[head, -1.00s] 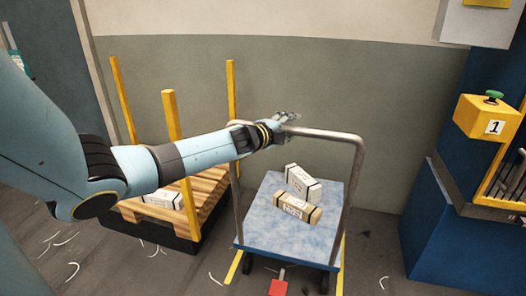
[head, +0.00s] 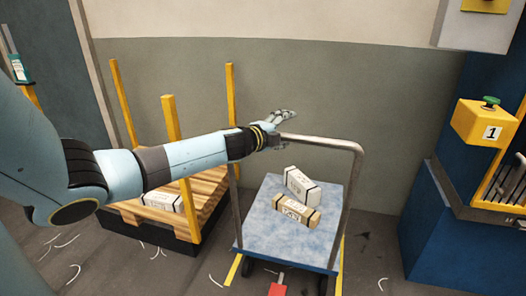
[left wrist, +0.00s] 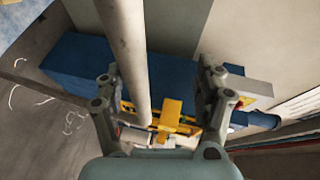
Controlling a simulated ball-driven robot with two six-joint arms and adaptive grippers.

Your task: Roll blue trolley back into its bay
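The blue trolley (head: 265,236) stands on the floor with a mottled blue deck and a grey tubular handle (head: 330,140). My left gripper (head: 281,127) is at the left end of the handle's top bar. In the left wrist view the left gripper (left wrist: 160,92) has its fingers spread apart, with the grey handle tube (left wrist: 124,50) running between them, closer to the left finger. Contact with the tube cannot be told. Yellow floor lines (head: 233,270) show beside the trolley at left and right. My right gripper is not in view.
Two wrapped boxes (head: 297,211) lie on the deck. A red piece (head: 278,289) is at the trolley's front edge. A wooden pallet rack with yellow posts (head: 170,118) stands left. A blue machine (head: 440,235) with a yellow box (head: 484,124) marked 1 stands right. White scraps litter the floor.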

